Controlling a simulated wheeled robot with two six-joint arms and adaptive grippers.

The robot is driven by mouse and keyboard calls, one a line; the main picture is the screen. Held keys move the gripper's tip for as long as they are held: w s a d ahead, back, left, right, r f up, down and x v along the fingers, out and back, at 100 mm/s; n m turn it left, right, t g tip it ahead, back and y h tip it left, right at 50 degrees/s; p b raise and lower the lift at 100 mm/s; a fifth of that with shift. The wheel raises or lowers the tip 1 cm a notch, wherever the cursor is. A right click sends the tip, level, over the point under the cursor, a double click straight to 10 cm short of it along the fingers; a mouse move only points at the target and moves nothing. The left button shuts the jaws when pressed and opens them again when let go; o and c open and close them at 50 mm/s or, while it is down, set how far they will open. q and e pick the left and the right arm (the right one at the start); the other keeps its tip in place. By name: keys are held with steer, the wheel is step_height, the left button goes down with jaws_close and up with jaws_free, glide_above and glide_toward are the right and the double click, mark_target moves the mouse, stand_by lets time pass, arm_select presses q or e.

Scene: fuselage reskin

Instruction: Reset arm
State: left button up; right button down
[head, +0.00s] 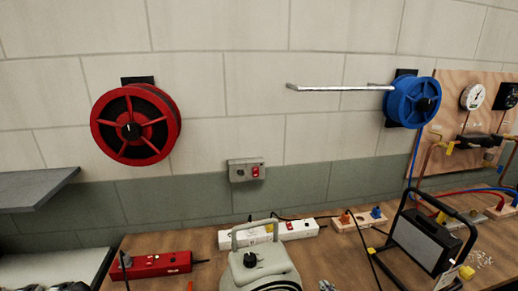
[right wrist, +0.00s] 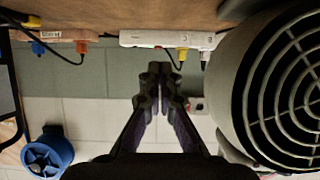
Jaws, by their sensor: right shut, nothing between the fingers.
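The task names no object, only the arm. In the right wrist view my right gripper (right wrist: 161,72) is shut, with its two dark fingers together and nothing between them. It is beside the round grey fan heater (right wrist: 235,95), which fills the right side of that view. In the head view only a small grey tip of my right gripper (head: 327,286) shows at the bottom edge, right of the fan heater (head: 260,268). My left gripper cannot be made out in the head view.
The wooden bench (head: 205,245) carries a red power strip (head: 150,265), a white power strip (head: 297,229) and a black-framed work lamp (head: 425,240). A red reel (head: 135,125) and a blue reel (head: 412,101) hang on the wall. A grey shelf (head: 35,188) juts out at left.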

steer(key=s+f+g, duration=0.2)
steer(key=s, duration=0.1)
steer(key=s+d+f+g, duration=0.1)
steer(key=f, duration=0.1)
steer(key=shift+s+h, duration=0.15)
steer(key=shift+h, duration=0.25)
steer(key=s+d+f+m+g+h, duration=0.1)
steer(key=s+d+f+g, duration=0.15)
steer(key=s, duration=0.35)
steer(key=s+d+f+g+h, duration=0.1)
steer(key=s+d+g, duration=0.15)
steer(key=s, duration=0.45)
steer(key=s+d+f+g, duration=0.1)
steer(key=s+f, duration=0.1)
steer(key=f, duration=1.2)
steer(key=s+d+f+g, duration=0.1)
steer(key=s+f, duration=0.1)
steer(key=f, duration=1.2)
arm_select(q)
steer(key=shift+a+f, duration=0.1)
arm_select(e)
steer(key=s+d+f+m+g, duration=0.1)
steer(key=s+f, duration=1.3)
steer(key=s, duration=0.3)
steer(key=shift+s+d+f, duration=0.15)
steer(key=shift+s+f, duration=0.05)
steer(key=shift+f, duration=0.1)
